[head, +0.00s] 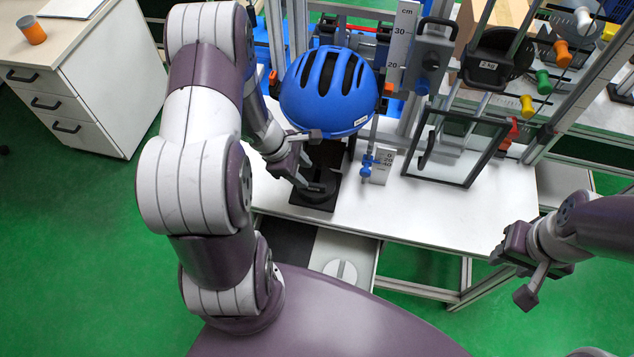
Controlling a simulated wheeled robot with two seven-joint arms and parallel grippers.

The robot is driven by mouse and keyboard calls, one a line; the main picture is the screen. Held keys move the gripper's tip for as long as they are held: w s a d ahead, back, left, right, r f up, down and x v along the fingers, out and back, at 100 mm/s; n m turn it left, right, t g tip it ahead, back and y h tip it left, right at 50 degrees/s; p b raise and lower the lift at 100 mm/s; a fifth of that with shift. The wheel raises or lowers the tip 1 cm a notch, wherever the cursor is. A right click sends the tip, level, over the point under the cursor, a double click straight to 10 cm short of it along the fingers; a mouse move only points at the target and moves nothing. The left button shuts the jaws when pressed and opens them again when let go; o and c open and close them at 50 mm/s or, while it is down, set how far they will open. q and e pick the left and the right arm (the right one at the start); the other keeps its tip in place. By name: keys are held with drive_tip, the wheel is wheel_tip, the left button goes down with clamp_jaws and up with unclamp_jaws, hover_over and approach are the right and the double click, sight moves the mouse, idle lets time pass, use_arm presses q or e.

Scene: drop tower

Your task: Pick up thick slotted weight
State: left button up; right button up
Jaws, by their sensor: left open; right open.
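A dark round piece (318,191), which looks like a slotted weight, lies on a black square base (312,207) at the table's front edge; I cannot tell its thickness or slot clearly. My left gripper (307,160) is open just above and left of it, below the blue helmet, with one fingertip close to the dark piece. I cannot tell whether they touch. My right gripper (512,277) is open and empty, off the table's front right corner, far from the dark piece.
A blue helmet (328,90) hangs close above my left gripper. The white table (440,212) is bare at front right. A pale disc (341,270) lies lower down.

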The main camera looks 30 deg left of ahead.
sight(313, 184)
use_arm(q)
drive_tip(key=x, duration=0.5)
drive_tip(key=shift+s+f, duration=0.15)
drive_tip(key=shift+s, duration=0.05)
drive_tip(key=shift+w+d+f, duration=0.1)
drive_tip(key=shift+w+f, duration=0.1)
drive_tip(key=shift+f, duration=0.05)
drive_tip(key=shift+s, duration=0.1)
clamp_jaws()
idle(0.7)
